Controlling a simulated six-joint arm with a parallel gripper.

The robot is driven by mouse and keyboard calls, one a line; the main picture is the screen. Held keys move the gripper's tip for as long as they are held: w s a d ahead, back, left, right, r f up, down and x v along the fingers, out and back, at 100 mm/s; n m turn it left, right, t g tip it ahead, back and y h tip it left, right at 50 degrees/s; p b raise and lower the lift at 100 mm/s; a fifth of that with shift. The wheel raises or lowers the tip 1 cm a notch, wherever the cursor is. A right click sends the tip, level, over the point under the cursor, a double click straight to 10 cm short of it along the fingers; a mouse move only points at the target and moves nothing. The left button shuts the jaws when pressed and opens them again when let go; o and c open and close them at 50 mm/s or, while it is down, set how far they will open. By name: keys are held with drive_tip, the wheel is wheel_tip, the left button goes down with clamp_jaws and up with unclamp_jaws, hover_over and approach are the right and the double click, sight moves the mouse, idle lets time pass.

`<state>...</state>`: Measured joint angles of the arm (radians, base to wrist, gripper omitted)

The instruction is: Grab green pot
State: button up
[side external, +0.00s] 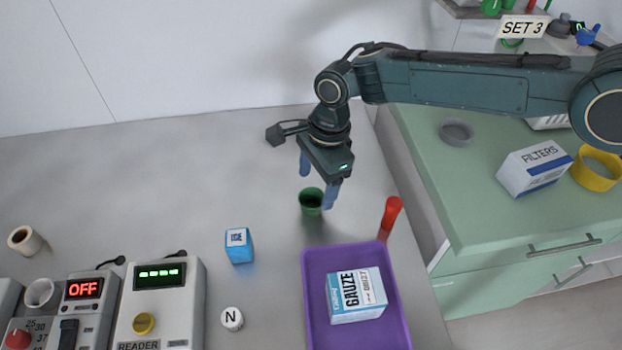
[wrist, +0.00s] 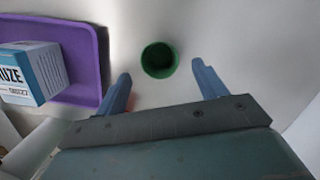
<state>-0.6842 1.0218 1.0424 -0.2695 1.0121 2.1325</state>
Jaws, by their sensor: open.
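The green pot (side external: 311,202) is a small open cup that stands upright on the grey table, under and just beside my gripper. My gripper (side external: 318,182) points down with its two blue fingers apart and nothing between them. In the wrist view the green pot (wrist: 159,60) lies ahead of the fingertips, roughly centred between the two blue fingers (wrist: 160,82). The pot's rim and dark inside are visible there. I see no contact between the fingers and the pot.
A purple tray (side external: 312,300) with a gauze box (side external: 355,295) lies in front of the pot. A red tube (side external: 389,216) stands to the right. The table behind the pot is clear.

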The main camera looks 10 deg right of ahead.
sight(312, 199)
drive_tip(key=shift+f, duration=0.1)
drive_tip(key=shift+s+a+f, duration=0.1)
drive_tip(key=shift+a+f, duration=0.05)
drive_tip(key=shift+f, duration=0.7)
drive_tip(key=shift+s+a+f, duration=0.1)
drive_tip(key=shift+a+f, duration=0.1)
drive_tip(key=shift+f, duration=0.6)
drive_tip(key=shift+a+f, duration=0.15)
drive_tip(key=shift+f, duration=0.7)
drive_tip(key=c, duration=1)
